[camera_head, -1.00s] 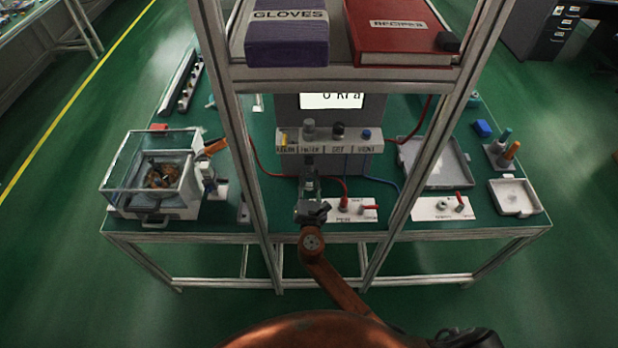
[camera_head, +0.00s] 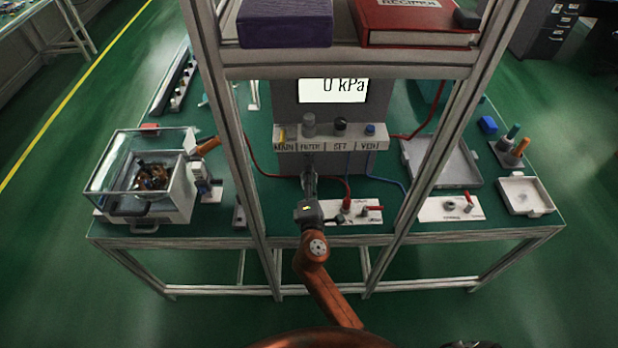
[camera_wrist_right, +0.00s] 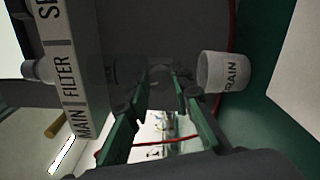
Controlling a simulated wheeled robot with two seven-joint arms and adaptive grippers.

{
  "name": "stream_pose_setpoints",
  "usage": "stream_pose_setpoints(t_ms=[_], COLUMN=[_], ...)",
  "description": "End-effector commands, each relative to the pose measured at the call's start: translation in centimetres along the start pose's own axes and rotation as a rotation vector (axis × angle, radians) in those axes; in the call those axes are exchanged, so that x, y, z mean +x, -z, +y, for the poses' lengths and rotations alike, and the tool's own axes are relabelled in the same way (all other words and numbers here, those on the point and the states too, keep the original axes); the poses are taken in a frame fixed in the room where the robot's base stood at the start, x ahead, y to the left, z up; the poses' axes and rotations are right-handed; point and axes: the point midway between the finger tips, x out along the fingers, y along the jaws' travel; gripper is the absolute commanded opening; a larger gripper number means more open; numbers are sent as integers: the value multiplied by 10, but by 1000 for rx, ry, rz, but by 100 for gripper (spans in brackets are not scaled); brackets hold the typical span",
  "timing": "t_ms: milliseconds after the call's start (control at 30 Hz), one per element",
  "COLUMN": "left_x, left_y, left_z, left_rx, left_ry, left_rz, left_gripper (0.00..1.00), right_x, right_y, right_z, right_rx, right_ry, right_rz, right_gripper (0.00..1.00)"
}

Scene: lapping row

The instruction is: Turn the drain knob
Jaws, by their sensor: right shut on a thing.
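The panel (camera_head: 375,146) carries the labels MAIN, FILTER, SET and VENT; in the right wrist view it stands sideways at the left (camera_wrist_right: 75,65). A dark bowl (camera_wrist_right: 112,70) hangs under the FILTER label. The drain knob (camera_wrist_right: 160,72) is a small, dim piece at the bowl's lower end. My right gripper (camera_wrist_right: 162,80) has its green fingers on either side of it and is shut on it. In the head view, my right gripper (camera_head: 309,182) reaches under the panel and hides the knob. A white cup (camera_wrist_right: 222,72) marked DRAIN is just below the fingers. My left gripper is out of view.
A display (camera_head: 333,90) reads 0 kPa. Frame posts (camera_head: 250,170) stand on both sides of my arm. A clear-walled box (camera_head: 145,180) is at left; a grey tray (camera_head: 440,160) is at right.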

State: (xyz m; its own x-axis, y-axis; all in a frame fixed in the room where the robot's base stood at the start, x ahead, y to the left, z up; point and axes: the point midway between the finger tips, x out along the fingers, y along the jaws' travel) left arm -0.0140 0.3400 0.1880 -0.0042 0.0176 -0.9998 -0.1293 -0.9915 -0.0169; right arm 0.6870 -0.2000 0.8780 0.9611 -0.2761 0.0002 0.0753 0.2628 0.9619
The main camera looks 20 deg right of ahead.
Motion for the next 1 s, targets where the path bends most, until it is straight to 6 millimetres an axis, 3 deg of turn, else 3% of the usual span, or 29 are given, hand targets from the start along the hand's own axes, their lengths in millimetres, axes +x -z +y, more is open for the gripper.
stream_pose_setpoints(t_ms=[400, 1000], left_x=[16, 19], left_y=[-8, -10], left_z=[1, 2], left_rx=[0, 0], left_ry=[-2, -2], left_rz=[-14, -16], left_gripper=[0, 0], right_x=[0, 0], right_y=[0, -1], right_z=[-3, -2], right_rx=[241, 293], right_ry=[2, 2], right_rz=[-1, -2], right_gripper=[0, 0])
